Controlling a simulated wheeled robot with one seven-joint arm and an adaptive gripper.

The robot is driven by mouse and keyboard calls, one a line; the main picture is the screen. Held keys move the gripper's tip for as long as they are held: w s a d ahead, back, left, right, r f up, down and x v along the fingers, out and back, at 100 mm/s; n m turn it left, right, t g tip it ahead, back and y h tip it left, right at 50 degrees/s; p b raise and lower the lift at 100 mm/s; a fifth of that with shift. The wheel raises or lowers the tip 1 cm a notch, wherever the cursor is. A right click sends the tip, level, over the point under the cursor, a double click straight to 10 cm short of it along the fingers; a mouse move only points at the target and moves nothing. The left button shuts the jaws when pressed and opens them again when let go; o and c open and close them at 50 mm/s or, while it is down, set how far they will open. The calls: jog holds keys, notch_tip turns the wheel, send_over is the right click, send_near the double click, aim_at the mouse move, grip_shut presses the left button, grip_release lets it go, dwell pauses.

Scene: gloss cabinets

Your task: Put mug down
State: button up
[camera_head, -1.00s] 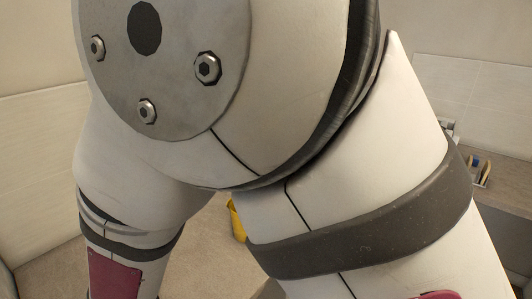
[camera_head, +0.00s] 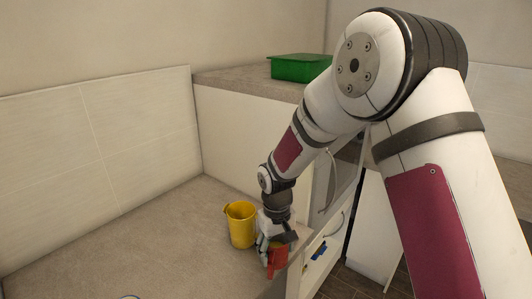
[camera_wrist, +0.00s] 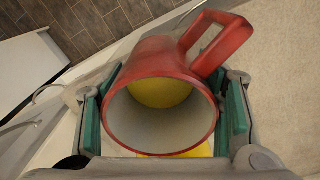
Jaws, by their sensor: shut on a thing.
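The red mug (camera_wrist: 163,62) is between the two green-padded fingers of my gripper (camera_wrist: 163,115) in the wrist view. Its open mouth faces the camera, with a pale inside and a rounded yellow thing (camera_wrist: 160,92) showing in it. Its handle points to the upper right. In the head view my gripper (camera_head: 268,243) is shut on the red mug (camera_head: 278,262) near the counter's right edge. I cannot tell whether the mug's base touches the counter.
A yellow pitcher-like container (camera_head: 241,228) stands just left of my gripper on the beige counter (camera_head: 130,245). The counter's left part is mostly clear. A green box (camera_head: 300,68) sits on the raised back counter. Cabinet fronts and dark floor lie to the right.

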jog(key=w+d+m, duration=0.2)
jog(key=w+d, duration=0.1)
jog(key=d, duration=0.5)
jog(key=w+d+m, duration=0.2)
jog(key=w+d, duration=0.1)
jog(key=d, duration=0.5)
jog(key=shift+w+r+m+b, duration=0.2)
jog(key=shift+w+m+b, duration=0.1)
jog(key=shift+w+m, duration=0.1)
